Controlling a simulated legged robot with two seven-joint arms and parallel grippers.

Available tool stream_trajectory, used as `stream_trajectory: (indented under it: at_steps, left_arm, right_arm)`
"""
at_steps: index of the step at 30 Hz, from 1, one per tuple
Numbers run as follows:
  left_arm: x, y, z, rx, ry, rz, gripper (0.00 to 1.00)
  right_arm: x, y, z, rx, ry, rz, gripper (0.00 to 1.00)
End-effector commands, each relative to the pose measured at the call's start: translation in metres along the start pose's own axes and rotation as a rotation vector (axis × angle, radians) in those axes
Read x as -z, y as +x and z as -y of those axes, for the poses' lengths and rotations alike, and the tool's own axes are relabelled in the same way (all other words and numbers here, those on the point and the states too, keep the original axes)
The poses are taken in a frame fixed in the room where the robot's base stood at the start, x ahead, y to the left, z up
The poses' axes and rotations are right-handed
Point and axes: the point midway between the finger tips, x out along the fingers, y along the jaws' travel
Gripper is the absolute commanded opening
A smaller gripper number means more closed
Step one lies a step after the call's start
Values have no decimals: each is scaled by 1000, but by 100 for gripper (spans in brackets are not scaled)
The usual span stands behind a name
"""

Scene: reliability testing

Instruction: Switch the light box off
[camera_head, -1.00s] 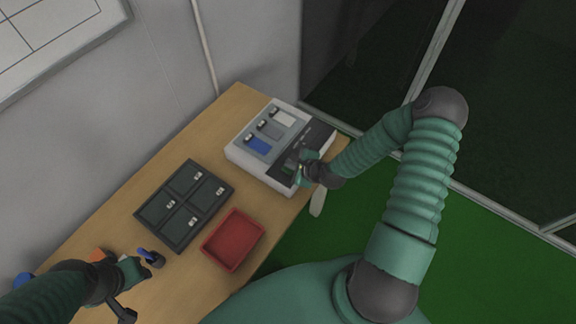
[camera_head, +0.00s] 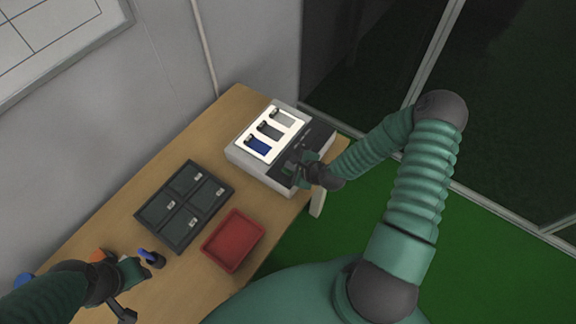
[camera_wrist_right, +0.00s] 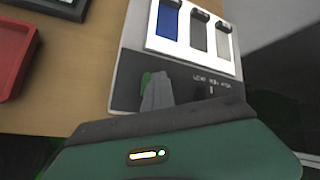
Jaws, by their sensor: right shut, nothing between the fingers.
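The light box (camera_head: 233,157) stands at the far right end of the table, its panel (camera_head: 262,147) glowing white. Three swatches, blue, dark grey and light grey, lie on the panel. The lit panel also shows in the right wrist view (camera_wrist_right: 182,47). My right gripper (camera_head: 297,167) is shut and empty, at the dark control strip on the box's near right side. In the wrist view its fingertips (camera_wrist_right: 157,88) are over this strip beside the printed label; contact cannot be told.
A dark tray with compartments (camera_head: 174,231) and a red tray (camera_head: 260,226) lie left of the light box. A small dark item with a blue part (camera_head: 146,254) is close to my left gripper. A wall bounds the table's back; green floor lies right.

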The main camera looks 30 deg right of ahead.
Motion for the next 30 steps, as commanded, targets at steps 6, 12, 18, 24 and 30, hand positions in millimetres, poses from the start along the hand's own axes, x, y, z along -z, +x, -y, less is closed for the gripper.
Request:
stream_trajectory:
  at_steps: [6,12,18,24,30]
  left_arm:
    - [0,-2,0,0,0,0,36]
    - [3,-14,0,0,0,0,36]
    - [9,-38,0,0,0,0,36]
    - [13,-57,0,0,0,0,36]
    - [13,-55,0,0,0,0,36]
  right_arm:
    - [0,-2,0,0,1,0,0]
    - [-8,-11,8,1,1,0,0]
    - [-21,-29,21,2,1,1,0]
    - [-33,-44,32,2,0,2,0]
    - [-32,-43,32,1,0,1,0]
